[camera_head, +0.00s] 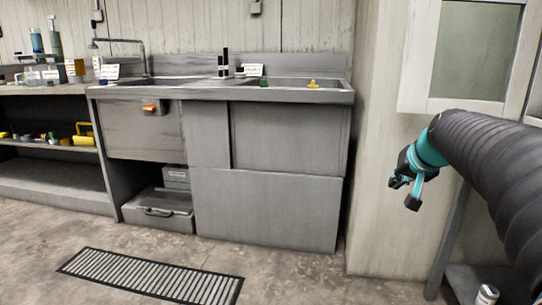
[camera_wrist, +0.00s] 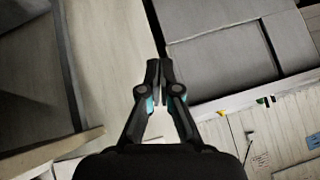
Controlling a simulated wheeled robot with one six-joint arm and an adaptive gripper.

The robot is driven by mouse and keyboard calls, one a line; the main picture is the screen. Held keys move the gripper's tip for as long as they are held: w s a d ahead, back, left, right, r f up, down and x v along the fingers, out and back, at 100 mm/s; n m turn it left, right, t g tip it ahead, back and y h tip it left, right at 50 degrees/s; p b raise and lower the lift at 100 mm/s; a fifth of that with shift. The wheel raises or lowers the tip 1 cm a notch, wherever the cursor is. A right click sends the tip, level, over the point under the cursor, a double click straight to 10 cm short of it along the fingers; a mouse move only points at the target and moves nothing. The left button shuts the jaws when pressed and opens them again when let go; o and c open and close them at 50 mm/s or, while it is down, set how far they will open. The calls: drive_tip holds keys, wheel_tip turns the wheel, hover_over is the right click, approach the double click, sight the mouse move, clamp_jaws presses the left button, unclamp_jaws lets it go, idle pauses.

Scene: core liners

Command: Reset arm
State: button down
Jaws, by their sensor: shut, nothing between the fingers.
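My gripper (camera_head: 404,188) is at the right in the head view, at the end of my dark ribbed arm with a teal wrist. It hangs in the air in front of the pale wall, to the right of the grey sink unit. In the wrist view my gripper (camera_wrist: 159,66) is in the middle. Its two black fingers with teal parts are shut, tips together, with nothing between them. It touches nothing that I can see.
A grey sink unit (camera_head: 262,205) stands in the middle, with small items on its top. A shelf (camera_head: 50,178) with bottles above is at left. A floor grate (camera_head: 150,277) lies in front. A glazed cabinet (camera_head: 473,50) is behind my arm. The floor is mostly clear.

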drive_tip(key=s+a+f+n+g+p, duration=0.1)
drive_tip(key=s+a, duration=0.3)
drive_tip(key=s, duration=0.5)
drive_tip(key=s+a+f+n+g+p, duration=0.1)
drive_tip(key=s+a+f+p, duration=0.2)
drive_tip(key=s, duration=0.7)
drive_tip(key=s+a+f+n+g+p, duration=0.1)
drive_tip(key=s+a+f+n+p, duration=0.1)
drive_tip(key=s+a+f, duration=0.2)
drive_tip(key=s+a, duration=0.3)
drive_tip(key=s, duration=0.3)
drive_tip(key=shift+f, duration=0.25)
drive_tip(key=shift+d, duration=0.1)
